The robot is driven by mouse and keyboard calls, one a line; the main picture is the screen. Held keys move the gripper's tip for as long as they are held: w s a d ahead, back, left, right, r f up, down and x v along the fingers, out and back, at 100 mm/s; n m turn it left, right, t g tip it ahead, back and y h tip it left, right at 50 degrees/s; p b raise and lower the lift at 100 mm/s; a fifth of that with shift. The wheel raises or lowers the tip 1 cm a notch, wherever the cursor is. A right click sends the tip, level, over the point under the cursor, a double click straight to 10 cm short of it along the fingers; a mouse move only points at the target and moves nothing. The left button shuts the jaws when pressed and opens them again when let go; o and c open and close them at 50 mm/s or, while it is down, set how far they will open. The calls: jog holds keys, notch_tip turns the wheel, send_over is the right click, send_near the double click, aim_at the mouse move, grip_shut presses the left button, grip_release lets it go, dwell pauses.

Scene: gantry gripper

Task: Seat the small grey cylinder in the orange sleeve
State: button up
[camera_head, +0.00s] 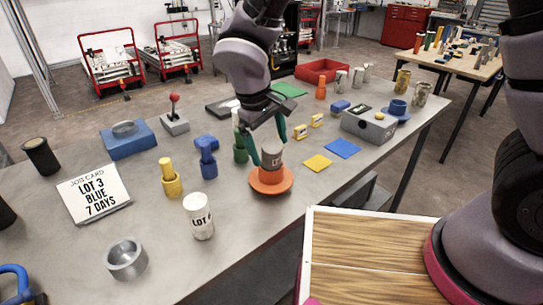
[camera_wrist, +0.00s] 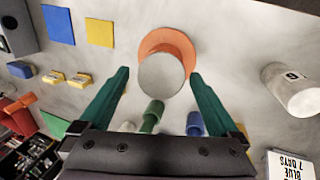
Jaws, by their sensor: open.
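The small grey cylinder (camera_head: 271,152) stands upright in the orange sleeve (camera_head: 271,183), whose wide flange rests on the grey bench. In the wrist view, the round grey top of the cylinder (camera_wrist: 161,74) covers part of the orange sleeve (camera_wrist: 172,42). How deep the cylinder sits is hidden from this angle. My gripper (camera_head: 270,148) is over the cylinder with its green fingers pointing down. Its fingers are open, one on each side of the cylinder; in the wrist view a small gap shows beside them (camera_wrist: 159,80).
A green peg part (camera_head: 240,152) and a blue one (camera_head: 207,158) stand close left of the sleeve. A white LOT can (camera_head: 199,216), grey ring (camera_head: 125,258) and yellow peg part (camera_head: 170,178) stand nearer. Flat yellow (camera_head: 317,163) and blue (camera_head: 342,148) squares lie to the right.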

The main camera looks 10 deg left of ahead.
jog(key=shift+w+d+f, duration=0.1)
jog(key=shift+w+f, duration=0.05)
jog(key=shift+f, duration=0.55)
grip_shut()
